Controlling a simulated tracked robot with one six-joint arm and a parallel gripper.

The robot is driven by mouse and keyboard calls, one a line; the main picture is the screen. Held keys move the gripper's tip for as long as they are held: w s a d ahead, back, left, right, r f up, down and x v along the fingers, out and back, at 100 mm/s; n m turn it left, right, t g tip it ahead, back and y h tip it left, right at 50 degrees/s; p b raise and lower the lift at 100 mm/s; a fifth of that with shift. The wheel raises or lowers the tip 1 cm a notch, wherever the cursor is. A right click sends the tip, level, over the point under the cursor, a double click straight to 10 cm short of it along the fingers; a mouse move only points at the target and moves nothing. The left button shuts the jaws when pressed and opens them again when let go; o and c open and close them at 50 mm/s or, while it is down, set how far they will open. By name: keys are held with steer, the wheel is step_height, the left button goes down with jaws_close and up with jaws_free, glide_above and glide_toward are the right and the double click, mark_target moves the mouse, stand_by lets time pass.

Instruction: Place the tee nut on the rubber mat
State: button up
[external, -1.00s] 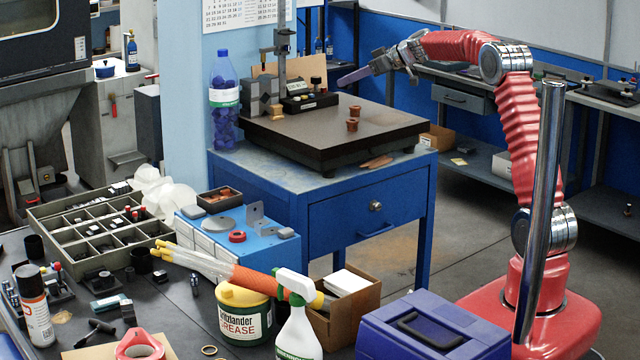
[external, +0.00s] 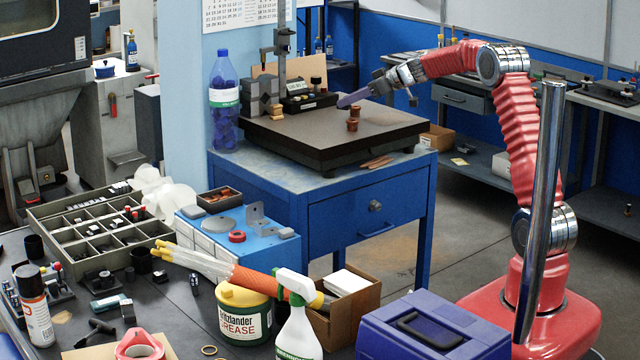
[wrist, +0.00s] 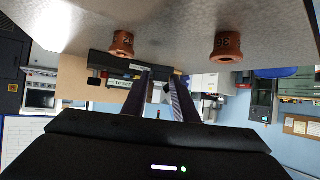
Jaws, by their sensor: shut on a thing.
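My gripper (external: 350,100) is above the dark surface plate (external: 290,140), just left of and above two stacked-looking copper-brown pieces (external: 353,120). In the wrist view its long fingers (wrist: 165,88) are shut on a small dark thing, taken as the tee nut; it is mostly hidden between the fingers and its shape is unclear. In the external view the nut cannot be made out. I cannot pick out the rubber mat with certainty in either view.
In the upside-down wrist view the brown pieces stand to either side, left (wrist: 122,45) and right (wrist: 227,46). A black control box (external: 308,101), a height stand (external: 282,70) and a blue-capped bottle (external: 224,100) stand behind and left. The plate's front right is clear.

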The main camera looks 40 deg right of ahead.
steer(key=shift+f, duration=1.8)
steer(key=o, duration=1.2)
steer(key=shift+f, duration=0.15)
steer(key=shift+c, duration=0.2)
steer(key=v, duration=1.2)
steer(key=shift+a, duration=0.1)
